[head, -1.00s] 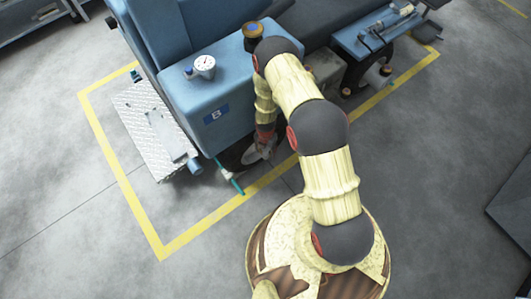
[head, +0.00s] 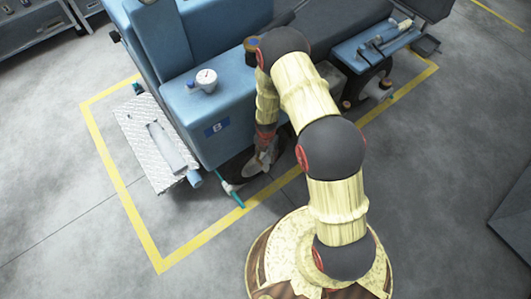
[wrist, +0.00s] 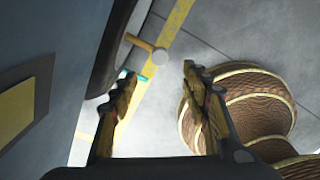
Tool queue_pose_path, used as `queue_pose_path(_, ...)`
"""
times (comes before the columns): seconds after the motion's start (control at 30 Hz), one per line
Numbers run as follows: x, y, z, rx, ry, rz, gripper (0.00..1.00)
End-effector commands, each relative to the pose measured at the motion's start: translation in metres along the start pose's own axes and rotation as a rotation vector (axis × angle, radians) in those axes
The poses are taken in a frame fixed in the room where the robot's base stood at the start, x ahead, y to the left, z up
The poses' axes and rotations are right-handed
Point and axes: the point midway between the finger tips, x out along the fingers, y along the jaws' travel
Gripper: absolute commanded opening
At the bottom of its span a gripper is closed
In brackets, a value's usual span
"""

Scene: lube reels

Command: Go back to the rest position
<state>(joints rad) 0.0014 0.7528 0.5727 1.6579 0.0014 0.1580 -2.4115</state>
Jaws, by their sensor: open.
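My gripper (head: 258,166) hangs low at the end of my bent arm, beside the lower side of the blue machine (head: 222,105) marked B. In the wrist view my gripper (wrist: 160,85) is open, with nothing between its two fingers. Beyond the fingers is a pale-knobbed rod (wrist: 148,46) sticking out from the machine. A small teal-tipped piece (wrist: 139,75) is near it. The teal piece also shows in the head view (head: 238,200), left of my gripper. Whether the gripper touches the machine cannot be told.
A metal tread plate (head: 150,125) is at the machine's left. A gauge (head: 206,80) stands on its top. A blue tray with tools (head: 375,45) is on the right. A yellow floor line (head: 120,190) borders the machine. Open grey floor lies at left and right.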

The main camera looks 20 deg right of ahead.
Motion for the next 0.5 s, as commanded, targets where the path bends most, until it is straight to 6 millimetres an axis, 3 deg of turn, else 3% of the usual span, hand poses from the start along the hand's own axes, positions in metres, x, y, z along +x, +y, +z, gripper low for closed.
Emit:
queue_pose_path(0.33,0.0001,0.0002,0.0002,0.013,0.0,0.0,0.46)
queue_pose_path(0.5,0.0001,-0.0036,-0.0041,0.176,0.014,-0.015,0.46)
